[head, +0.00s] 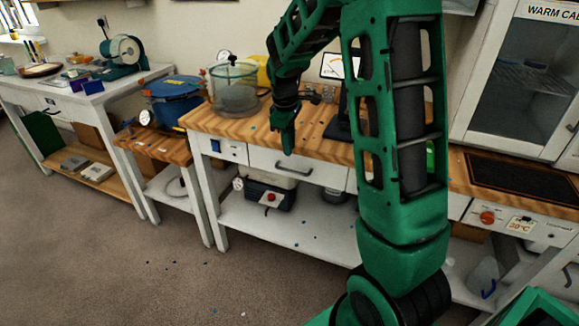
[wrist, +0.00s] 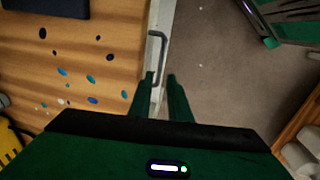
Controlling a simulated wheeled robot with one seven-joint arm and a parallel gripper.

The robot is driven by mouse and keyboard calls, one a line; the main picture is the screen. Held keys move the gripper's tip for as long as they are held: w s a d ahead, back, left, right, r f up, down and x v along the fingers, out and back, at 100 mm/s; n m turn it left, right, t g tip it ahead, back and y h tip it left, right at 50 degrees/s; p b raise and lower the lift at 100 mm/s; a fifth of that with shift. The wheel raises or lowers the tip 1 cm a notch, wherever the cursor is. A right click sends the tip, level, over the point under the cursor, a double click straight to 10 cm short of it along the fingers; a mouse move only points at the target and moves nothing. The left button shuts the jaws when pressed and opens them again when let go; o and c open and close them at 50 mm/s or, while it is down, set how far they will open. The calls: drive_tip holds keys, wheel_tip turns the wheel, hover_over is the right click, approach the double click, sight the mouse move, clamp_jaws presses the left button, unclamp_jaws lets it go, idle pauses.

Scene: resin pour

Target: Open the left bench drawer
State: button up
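The bench drawer has a white front (head: 262,160) and a dark bar handle (head: 293,168). It sits under the wooden top of the middle bench and looks shut, its front flush with the frame. My gripper (head: 288,150) points down at the bench's front edge, just above the handle in the head view. In the wrist view my gripper (wrist: 160,75) is open, its two fingers apart with nothing held between them. The handle (wrist: 157,50) shows just beyond the fingertips along the white front. I cannot tell whether the fingers touch the front.
The wooden bench top (head: 225,122) carries a clear pot (head: 236,90) and scattered coloured spots. The floor (head: 110,255) before the bench is mostly clear.

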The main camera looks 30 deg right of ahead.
sight(291, 171)
drive_tip(key=f, duration=0.3)
drive_tip(key=d+f, duration=0.1)
drive_tip(key=f, duration=0.2)
drive_tip(key=w+f, duration=0.1)
drive_tip(key=f, duration=0.2)
drive_tip(key=shift+d+f, duration=0.25)
drive_tip(key=shift+c, duration=0.3)
clamp_jaws()
